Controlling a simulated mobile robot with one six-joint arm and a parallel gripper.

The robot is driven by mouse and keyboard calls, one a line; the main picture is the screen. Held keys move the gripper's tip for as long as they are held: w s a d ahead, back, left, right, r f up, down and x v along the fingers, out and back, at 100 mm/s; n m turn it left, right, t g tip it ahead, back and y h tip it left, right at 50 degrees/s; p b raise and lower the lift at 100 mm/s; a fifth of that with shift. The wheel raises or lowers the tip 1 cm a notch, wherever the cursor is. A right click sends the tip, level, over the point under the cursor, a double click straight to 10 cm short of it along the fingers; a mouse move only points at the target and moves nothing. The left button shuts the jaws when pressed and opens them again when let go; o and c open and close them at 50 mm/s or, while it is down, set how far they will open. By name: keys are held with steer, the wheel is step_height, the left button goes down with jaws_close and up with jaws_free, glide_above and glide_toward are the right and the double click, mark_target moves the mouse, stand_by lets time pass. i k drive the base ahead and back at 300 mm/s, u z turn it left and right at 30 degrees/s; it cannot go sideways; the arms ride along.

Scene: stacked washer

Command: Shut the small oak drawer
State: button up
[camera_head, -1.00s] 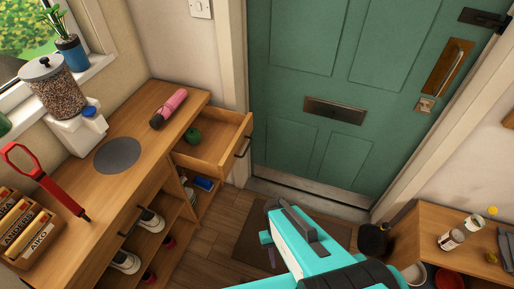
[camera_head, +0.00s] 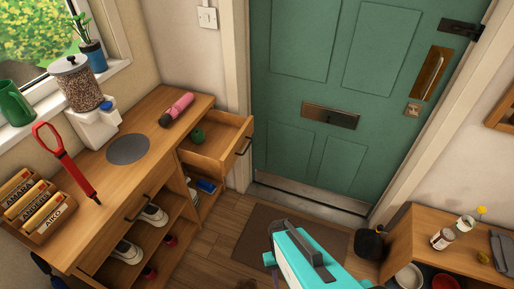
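The small oak drawer (camera_head: 213,148) is pulled out from the far end of the wooden sideboard (camera_head: 92,175), close to the green door. It has a dark handle (camera_head: 244,146) on its front, and a small green round thing (camera_head: 197,136) shows inside it. My teal arm (camera_head: 315,262) reaches up from the bottom of the view, to the right of and nearer than the drawer, apart from it. A dark grey part shows at its top, but I cannot make out gripper fingertips.
The green door (camera_head: 335,65) stands behind the drawer. Shoes (camera_head: 153,214) sit on open shelves below. A low wooden unit (camera_head: 440,258) with a bottle and bowls is at the right. Bare floor and a brown mat (camera_head: 262,240) lie between.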

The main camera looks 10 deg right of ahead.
mark_target(226, 134)
steer(key=k, duration=0.25)
steer(key=u, duration=0.15)
steer(key=i, duration=0.9)
steer(key=z, duration=1.55)
steer(key=k, duration=0.1)
steer(key=u, duration=3.2)
